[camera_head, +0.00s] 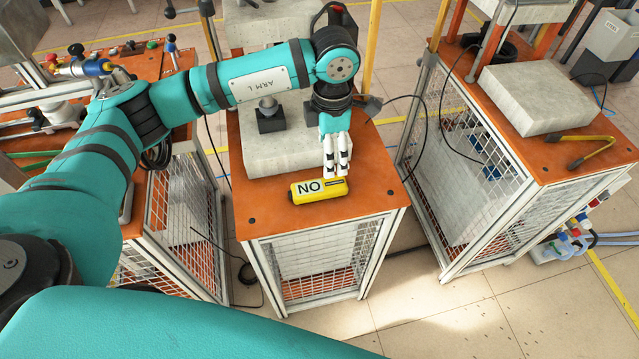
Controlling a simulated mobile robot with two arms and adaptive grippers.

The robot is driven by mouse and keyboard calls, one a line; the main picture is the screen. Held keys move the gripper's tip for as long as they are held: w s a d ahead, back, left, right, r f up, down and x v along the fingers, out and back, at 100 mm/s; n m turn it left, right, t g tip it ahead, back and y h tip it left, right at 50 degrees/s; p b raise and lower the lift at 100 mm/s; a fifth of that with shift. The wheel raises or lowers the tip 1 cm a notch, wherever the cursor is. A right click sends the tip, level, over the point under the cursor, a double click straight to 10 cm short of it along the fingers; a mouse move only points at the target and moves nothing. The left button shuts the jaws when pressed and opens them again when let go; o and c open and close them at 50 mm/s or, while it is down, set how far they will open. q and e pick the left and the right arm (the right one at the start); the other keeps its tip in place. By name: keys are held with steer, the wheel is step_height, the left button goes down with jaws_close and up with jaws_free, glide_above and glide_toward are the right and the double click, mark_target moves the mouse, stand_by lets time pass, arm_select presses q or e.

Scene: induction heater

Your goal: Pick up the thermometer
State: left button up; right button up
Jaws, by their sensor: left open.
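A yellow box-shaped device (335,189) lies on the orange top of the middle cart (275,222), near its front edge. It has a white label with black letters and a dark strip; it appears to be the thermometer. My left gripper (337,174) points down at the device's back edge, right of its middle. Its white fingers are open with a narrow gap, and nothing shows between them. Whether the fingertips touch the device cannot be told. My right gripper is out of view.
A grey block (272,157) sits on the middle cart behind the device. Another orange-topped cart (560,149) at right holds a grey slab (535,97) and a yellow-handled tool (592,149). Black cables hang between the carts. The cart top right of the device is clear.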

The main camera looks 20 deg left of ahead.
arm_select(q)
steer(key=p, duration=0.2)
glide_above(325, 185)
steer(key=f, duration=0.7)
steer(key=shift+d, duration=0.4)
steer(key=shift+a+f+p, duration=0.1)
steer(key=shift+f+p, duration=0.2)
steer(key=shift+f, duration=0.15)
steer(key=f, duration=0.1)
steer(key=f+p, duration=0.1)
steer(key=f, duration=0.1)
steer(key=shift+a+f, duration=0.3)
steer(key=shift+f, duration=0.4)
steer(key=shift+c, duration=0.3)
steer(key=c, duration=1.3)
